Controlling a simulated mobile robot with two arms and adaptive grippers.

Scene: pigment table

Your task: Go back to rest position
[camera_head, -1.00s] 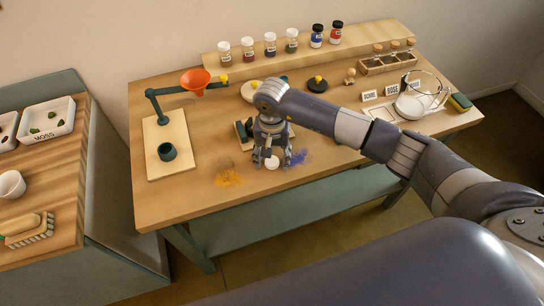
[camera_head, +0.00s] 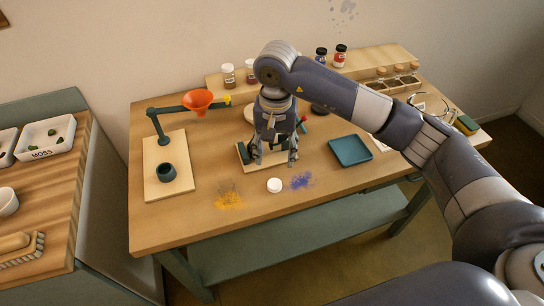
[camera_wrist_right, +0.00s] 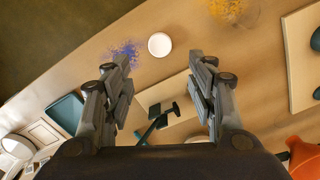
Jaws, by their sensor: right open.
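My right gripper (camera_head: 274,160) is open and empty above the pigment table (camera_head: 190,228), over a small wooden board (camera_head: 243,158). In the right wrist view the two fingers of the right gripper (camera_wrist_right: 164,88) stand wide apart with nothing between them. A small round white thing (camera_head: 274,185) sits on the table just in front of the gripper, apart from it. It also shows in the right wrist view (camera_wrist_right: 159,44). My left gripper is not in view.
Orange (camera_head: 229,201) and blue (camera_head: 302,180) powder patches lie near the white thing. A teal tray (camera_head: 350,150) is to the right. An orange funnel (camera_head: 197,101) on a stand and a dark cup (camera_head: 167,172) are at left. Jars (camera_head: 321,56) line the back shelf.

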